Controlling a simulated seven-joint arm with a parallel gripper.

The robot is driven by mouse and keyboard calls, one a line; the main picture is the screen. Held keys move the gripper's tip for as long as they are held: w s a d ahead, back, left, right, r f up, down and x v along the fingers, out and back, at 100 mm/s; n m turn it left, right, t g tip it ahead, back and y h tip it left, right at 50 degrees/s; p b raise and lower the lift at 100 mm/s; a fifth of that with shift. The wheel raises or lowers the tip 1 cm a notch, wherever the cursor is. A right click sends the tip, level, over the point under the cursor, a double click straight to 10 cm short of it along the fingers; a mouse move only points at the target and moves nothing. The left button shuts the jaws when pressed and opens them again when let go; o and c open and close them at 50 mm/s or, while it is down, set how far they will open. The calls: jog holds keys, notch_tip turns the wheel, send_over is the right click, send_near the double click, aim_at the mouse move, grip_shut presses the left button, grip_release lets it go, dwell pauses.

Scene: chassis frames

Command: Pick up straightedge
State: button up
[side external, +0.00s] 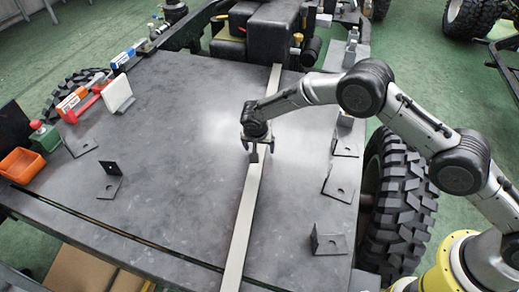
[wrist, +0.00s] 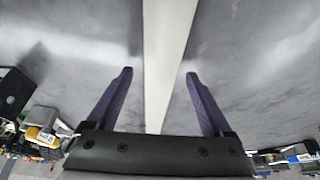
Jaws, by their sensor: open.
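The straightedge (side external: 242,230) is a long, pale flat bar. It lies across the dark grey table from the front edge up to the black seat at the back. In the wrist view the straightedge (wrist: 168,50) runs down the middle, between the two fingers. My gripper (side external: 255,152) is above the middle of the bar. In the wrist view my gripper (wrist: 158,75) is open, with one purple finger on each side of the bar and a gap to it on both sides. I cannot tell how far the fingertips are above the table.
The grey table (side external: 170,130) is mostly clear around the bar. Black angle brackets (side external: 328,240) stand along its right side, with others at left. An orange bin (side external: 21,165), a green item (side external: 44,137) and boxes line the left edge. A large tyre (side external: 398,205) stands at right.

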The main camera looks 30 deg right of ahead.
jog(key=shift+w+f, duration=0.1)
jog(key=shift+f, duration=0.15)
grip_shut()
dwell(1.0)
jog(key=shift+w+r, duration=0.15)
jog(key=shift+r, duration=0.15)
